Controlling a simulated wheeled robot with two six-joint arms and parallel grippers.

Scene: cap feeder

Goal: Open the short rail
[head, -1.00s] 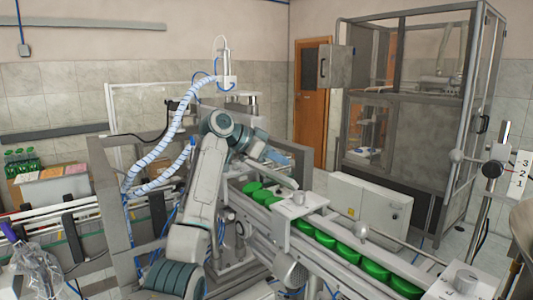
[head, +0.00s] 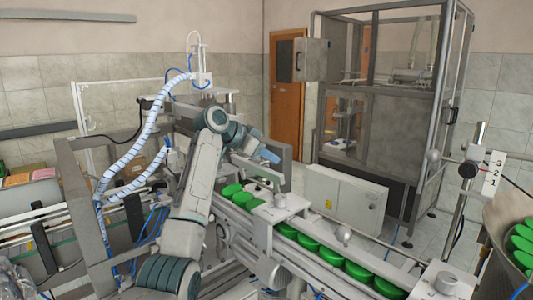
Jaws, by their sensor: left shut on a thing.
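The short rail (head: 262,172) appears as a slim grey bar above the line of green caps, slanting down to the right. My left gripper (head: 268,158) is at this bar, shut on it as far as I can see; its fingertips are small and partly hidden. Green caps (head: 231,190) lie in the conveyor channel just below the bar. A metal block with a round knob (head: 280,205) sits over the channel to the right of the bar. My right gripper is not in view.
More green caps (head: 330,256) run along the channel toward the lower right. A white control box (head: 345,200) stands behind the conveyor. A bowl of caps (head: 492,240) is at the right edge. A metal frame (head: 85,185) stands left of my arm.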

